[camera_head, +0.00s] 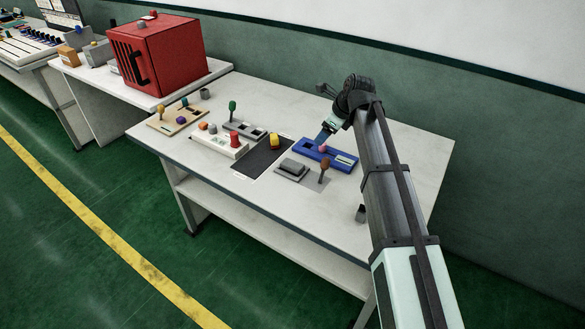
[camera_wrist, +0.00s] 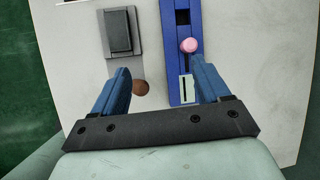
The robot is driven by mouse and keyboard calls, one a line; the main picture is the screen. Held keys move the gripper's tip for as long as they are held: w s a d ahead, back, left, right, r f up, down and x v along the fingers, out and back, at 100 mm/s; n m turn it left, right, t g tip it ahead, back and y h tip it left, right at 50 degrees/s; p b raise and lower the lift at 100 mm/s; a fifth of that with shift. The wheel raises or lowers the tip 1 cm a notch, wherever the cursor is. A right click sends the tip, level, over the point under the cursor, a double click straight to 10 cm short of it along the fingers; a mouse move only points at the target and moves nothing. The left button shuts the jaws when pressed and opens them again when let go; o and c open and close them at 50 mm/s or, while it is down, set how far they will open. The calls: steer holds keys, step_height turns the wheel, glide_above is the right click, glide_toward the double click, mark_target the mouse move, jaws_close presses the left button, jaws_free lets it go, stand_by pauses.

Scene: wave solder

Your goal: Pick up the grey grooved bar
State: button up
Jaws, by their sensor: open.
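A small light-grey bar with a dark groove (camera_wrist: 186,89) lies on the blue tray (camera_head: 328,160), at one end of it; it also shows in the head view (camera_head: 344,159). A darker grey block (camera_head: 292,167) sits on a grey plate left of the tray, and it shows in the wrist view (camera_wrist: 119,31). My gripper (camera_wrist: 162,78) is open and empty above the tray and the gap beside it. In the wrist view the light bar appears between the fingers, nearer the right one. In the head view my gripper (camera_head: 326,132) is partly hidden by my arm.
A pink knob (camera_wrist: 188,45) stands on the blue tray next to the bar. A brown knob (camera_head: 325,164) stands close by, partly behind the left finger in the wrist view. A yellow piece (camera_head: 275,142) on a dark mat and a red box (camera_head: 158,55) are farther left.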

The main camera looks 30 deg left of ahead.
steer(key=m+g, duration=0.1)
glide_toward(291, 163)
steer(key=a+f, duration=0.1)
steer(key=a+f+h, duration=0.1)
steer(key=shift+s+a+f, duration=0.2)
steer(key=shift+s+a, duration=0.05)
steer(key=shift+w+d+x, duration=0.1)
steer(key=shift+x, duration=1.25)
steer(key=shift+w+d+x, duration=0.15)
steer(key=shift+x, duration=1.15)
steer(key=shift+f, duration=0.25)
steer(key=c, duration=1.4)
